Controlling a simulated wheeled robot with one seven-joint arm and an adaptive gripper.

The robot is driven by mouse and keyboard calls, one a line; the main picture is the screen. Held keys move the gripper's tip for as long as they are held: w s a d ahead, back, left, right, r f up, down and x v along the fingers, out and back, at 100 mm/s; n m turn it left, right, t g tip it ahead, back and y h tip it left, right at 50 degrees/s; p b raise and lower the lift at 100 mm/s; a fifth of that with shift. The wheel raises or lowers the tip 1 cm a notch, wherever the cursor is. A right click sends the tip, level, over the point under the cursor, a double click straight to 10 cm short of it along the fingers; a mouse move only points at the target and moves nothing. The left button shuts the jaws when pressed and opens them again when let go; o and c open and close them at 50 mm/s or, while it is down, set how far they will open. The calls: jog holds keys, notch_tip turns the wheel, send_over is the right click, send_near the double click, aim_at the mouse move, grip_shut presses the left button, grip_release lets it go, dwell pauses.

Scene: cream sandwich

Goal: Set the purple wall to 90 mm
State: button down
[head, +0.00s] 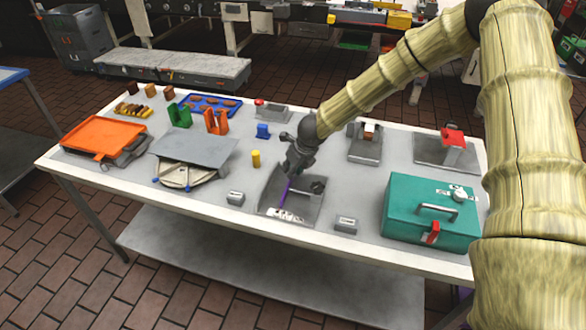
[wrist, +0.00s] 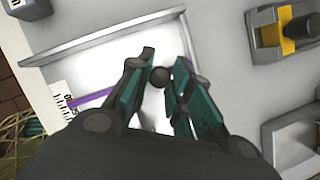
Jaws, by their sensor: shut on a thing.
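A thin purple wall (head: 284,192) stands in a shallow grey tray at the front middle of the table. It also shows in the wrist view (wrist: 92,98), running from the scale toward my fingers. My gripper (head: 291,172) reaches down into the tray at the wall's far end and is shut on it; its teal pads (wrist: 165,85) hide the contact. A dark round knob (wrist: 160,75) shows between the fingertips. A white scale (wrist: 64,100) with black marks lies at the wall's near end. Its numbers are too small to read surely.
The grey tray (head: 264,197) has raised edges around the wall. A teal box (head: 432,208) stands to the right. Small grey blocks flank the tray, left (head: 235,198) and right (head: 346,225). A yellow cylinder (head: 256,158) stands behind left.

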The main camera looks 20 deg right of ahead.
jog(key=shift+s+d, duration=0.4)
jog(key=shift+d, duration=0.2)
jog(key=shift+s+d, duration=0.4)
jog(key=shift+d, duration=0.2)
jog(key=c, duration=1.3)
grip_release()
jog(key=shift+r, duration=0.15)
jog(key=v, duration=1.1)
jog(key=shift+r, duration=0.35)
jog(key=shift+s+d+f, duration=0.1)
jog(key=shift+s, duration=0.15)
